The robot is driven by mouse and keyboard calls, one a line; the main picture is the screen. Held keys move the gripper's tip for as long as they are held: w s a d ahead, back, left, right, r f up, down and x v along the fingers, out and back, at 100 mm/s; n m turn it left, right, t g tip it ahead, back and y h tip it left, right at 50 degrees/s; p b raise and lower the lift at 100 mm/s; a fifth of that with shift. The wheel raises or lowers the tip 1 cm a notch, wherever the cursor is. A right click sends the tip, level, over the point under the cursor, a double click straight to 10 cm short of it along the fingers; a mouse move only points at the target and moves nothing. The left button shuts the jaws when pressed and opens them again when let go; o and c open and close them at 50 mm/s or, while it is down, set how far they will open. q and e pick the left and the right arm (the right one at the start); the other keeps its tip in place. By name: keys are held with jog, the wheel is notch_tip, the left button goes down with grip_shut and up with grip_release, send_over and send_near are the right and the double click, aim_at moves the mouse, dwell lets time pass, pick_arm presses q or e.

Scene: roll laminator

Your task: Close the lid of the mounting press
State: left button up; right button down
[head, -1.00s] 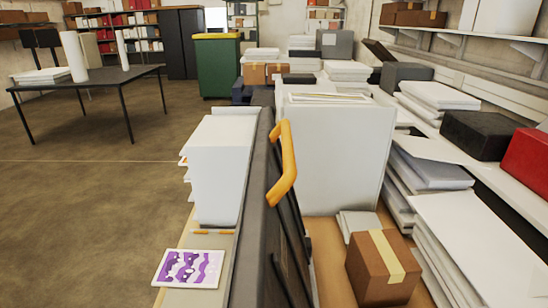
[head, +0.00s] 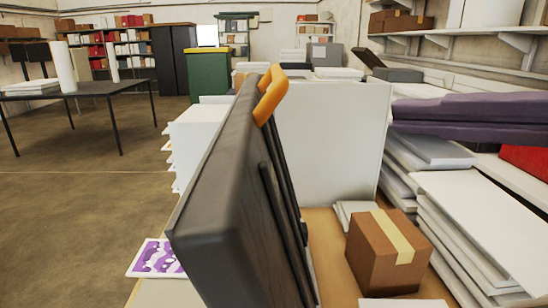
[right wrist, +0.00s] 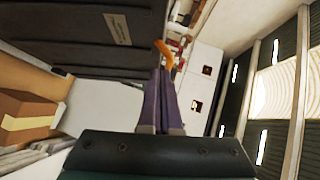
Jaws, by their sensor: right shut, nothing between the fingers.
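The mounting press lid (head: 225,190) is a large dark panel standing steeply on edge, not lying flat, in the middle of the head view. Its orange handle (head: 271,93) is at the upper edge. My right gripper (head: 392,117) comes in from the right edge, its purple fingers together and empty. In the head view it is right of the handle and apart from it. In the right wrist view the shut fingers (right wrist: 162,74) point towards the orange handle (right wrist: 164,52), with the lid's dark panel (right wrist: 90,40) at the left. My left gripper is out of view.
A taped brown box (head: 388,250) sits on the brown surface right of the lid, before a white panel (head: 330,140). Stacks of white boards (head: 480,215) fill the right side. A purple print (head: 156,257) lies left of the lid. Open floor (head: 80,210) is at left.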

jog(key=p, duration=0.6)
send_near(253, 123)
jog(key=x, duration=0.5)
jog(key=shift+w+d+r, duration=0.2)
jog(key=shift+w, duration=0.25)
jog(key=shift+a+f, duration=0.3)
jog(key=shift+a, duration=0.15)
